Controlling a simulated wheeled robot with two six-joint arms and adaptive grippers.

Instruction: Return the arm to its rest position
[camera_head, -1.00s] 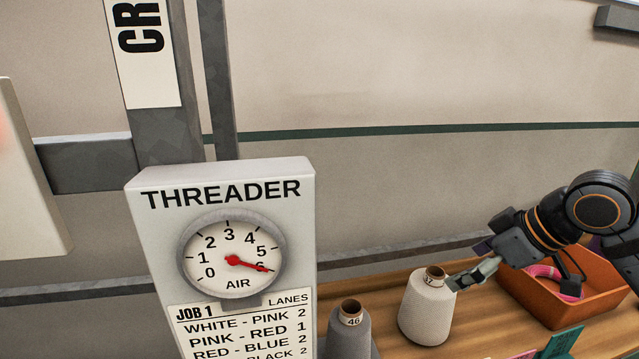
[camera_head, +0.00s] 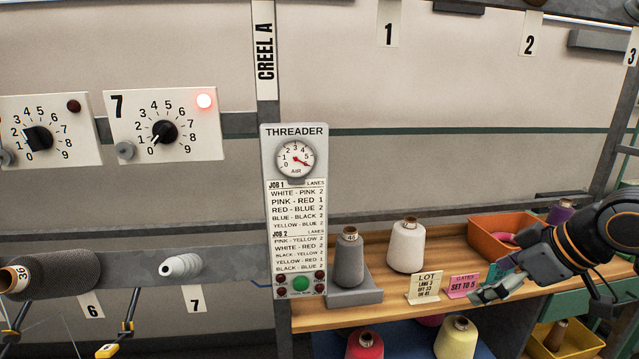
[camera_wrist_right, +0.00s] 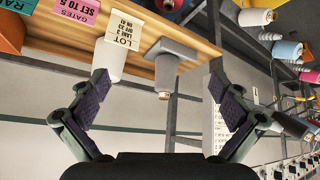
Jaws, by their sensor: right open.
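My right arm comes in from the right in the head view. Its gripper (camera_head: 487,292) hangs in front of the wooden shelf, near the small cards, with nothing held. In the right wrist view the two dark-padded fingers of the gripper (camera_wrist_right: 158,100) are spread wide with empty space between them. The white yarn cone (camera_head: 406,246) stands upright on the shelf, apart from the gripper. The grey yarn cone (camera_head: 350,258) stands on a grey holder to its left. My left gripper is not in view.
The shelf (camera_head: 390,310) carries a LOT card (camera_head: 424,288), a pink GATES card (camera_head: 462,284) and an orange bin (camera_head: 484,240). Red (camera_head: 365,345) and yellow (camera_head: 456,338) cones stand below. The threader panel (camera_head: 296,210) is left of the shelf. A red lamp (camera_head: 204,101) glows on panel 7.

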